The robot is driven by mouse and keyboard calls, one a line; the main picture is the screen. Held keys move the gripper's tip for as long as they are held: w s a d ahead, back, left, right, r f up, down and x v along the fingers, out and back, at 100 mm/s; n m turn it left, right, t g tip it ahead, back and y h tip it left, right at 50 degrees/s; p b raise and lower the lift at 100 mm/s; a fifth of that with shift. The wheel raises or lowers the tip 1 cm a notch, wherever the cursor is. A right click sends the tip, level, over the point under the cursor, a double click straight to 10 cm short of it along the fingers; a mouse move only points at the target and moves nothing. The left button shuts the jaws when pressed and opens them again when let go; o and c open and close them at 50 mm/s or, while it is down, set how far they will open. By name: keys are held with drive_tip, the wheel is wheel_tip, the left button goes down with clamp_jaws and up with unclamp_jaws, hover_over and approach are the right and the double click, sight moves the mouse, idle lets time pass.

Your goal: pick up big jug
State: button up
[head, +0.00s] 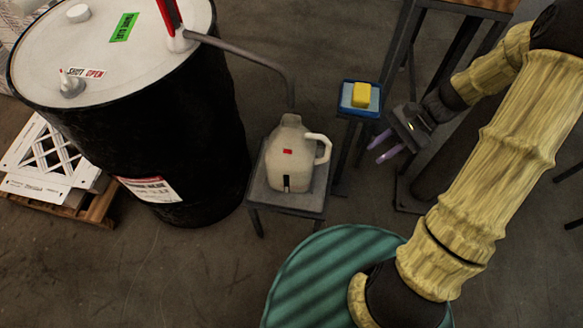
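The big jug (290,158) is a pale, off-white jug with a handle on its right side. It has a small red mark and a dark strip low on its front. It stands upright on a small grey stand (262,196). My gripper (381,148) is to the right of the jug, apart from it. Its two purplish fingers point left and are spread apart, with nothing visible between them.
A large black drum (190,130) with a white lid stands left of the jug. A grey spout pipe (255,55) reaches from it to above the jug. A blue tray (347,105) with a yellow block (361,94) sits on another stand behind the gripper. White crates (50,160) lie far left.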

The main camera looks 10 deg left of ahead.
drive_tip(key=w+d+f+m+t+y+b, duration=0.1)
drive_tip(key=w+f+m+y+b, duration=0.1)
drive_tip(key=f+b, duration=0.3)
drive_tip(key=w+d+f+m+y+b, duration=0.2)
drive_tip(key=f+y+b, duration=0.2)
drive_tip(key=f, duration=0.3)
drive_tip(key=w+d+f+m+t+y+b, duration=0.1)
drive_tip(key=w+f+m+y+b, duration=0.1)
drive_tip(key=f+b, duration=0.5)
drive_tip(key=shift+w+d+t+y, duration=0.35)
drive_tip(key=shift+w+y, duration=0.1)
drive_tip(key=shift+y, duration=0.65)
drive_tip(key=shift+a, duration=0.1)
